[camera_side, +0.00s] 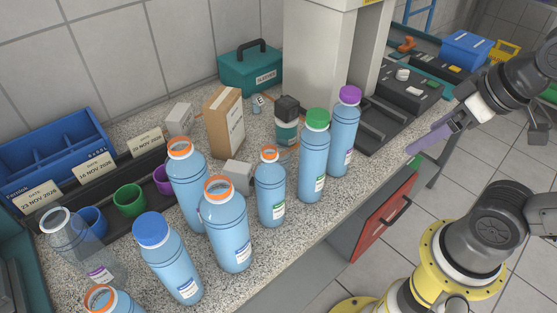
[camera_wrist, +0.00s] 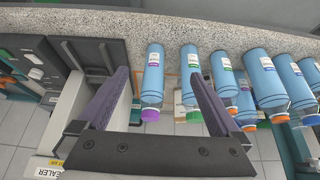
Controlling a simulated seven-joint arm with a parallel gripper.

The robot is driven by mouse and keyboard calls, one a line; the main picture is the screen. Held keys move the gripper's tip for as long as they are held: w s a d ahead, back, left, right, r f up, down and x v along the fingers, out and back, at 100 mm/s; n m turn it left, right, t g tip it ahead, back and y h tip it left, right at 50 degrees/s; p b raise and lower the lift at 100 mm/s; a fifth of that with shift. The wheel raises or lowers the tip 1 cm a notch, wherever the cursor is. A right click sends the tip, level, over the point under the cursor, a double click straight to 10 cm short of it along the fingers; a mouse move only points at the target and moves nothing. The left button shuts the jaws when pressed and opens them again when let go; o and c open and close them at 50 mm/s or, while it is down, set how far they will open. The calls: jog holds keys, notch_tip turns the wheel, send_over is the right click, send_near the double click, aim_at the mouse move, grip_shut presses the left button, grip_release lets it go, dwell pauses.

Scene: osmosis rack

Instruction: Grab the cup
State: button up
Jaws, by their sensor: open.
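Several small cups sit in a dark rack at the left of the counter in the side view: a blue cup (camera_side: 92,221), a green cup (camera_side: 129,200) and a purple cup (camera_side: 163,180) partly hidden by a bottle. My gripper (camera_side: 412,149) is beyond the counter's front edge at the right, far from the cups. It also shows in the wrist view (camera_wrist: 158,76), with its purple-grey fingers apart and nothing held between them. I cannot make out the cups in the wrist view.
Several blue bottles stand along the counter, including a purple-capped bottle (camera_side: 344,133), a green-capped bottle (camera_side: 313,155) and a blue-capped bottle (camera_side: 168,258). A clear bottle (camera_side: 72,240) stands near the blue cup. A cardboard box (camera_side: 224,122) and white pillar (camera_side: 318,60) stand behind.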

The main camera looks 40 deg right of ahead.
jog(key=w+r+m, duration=0.5)
jog(key=w+r, duration=0.1)
jog(key=m+g, duration=0.3)
jog(key=g, duration=0.3)
send_over(281, 141)
jog(key=s+a, duration=0.1)
jog(key=s, duration=0.1)
notch_tip(281, 141, down, 14)
jog(key=r, duration=0.1)
jog(key=f, duration=0.7)
jog(key=shift+w+a+f, duration=0.15)
jog(key=shift+w, duration=0.1)
jog(key=shift+w+a+f, duration=0.1)
jog(key=shift+a+f, duration=0.05)
jog(key=shift+f, duration=1.35)
jog(key=shift+a+f, duration=0.15)
jog(key=shift+f, duration=1.3)
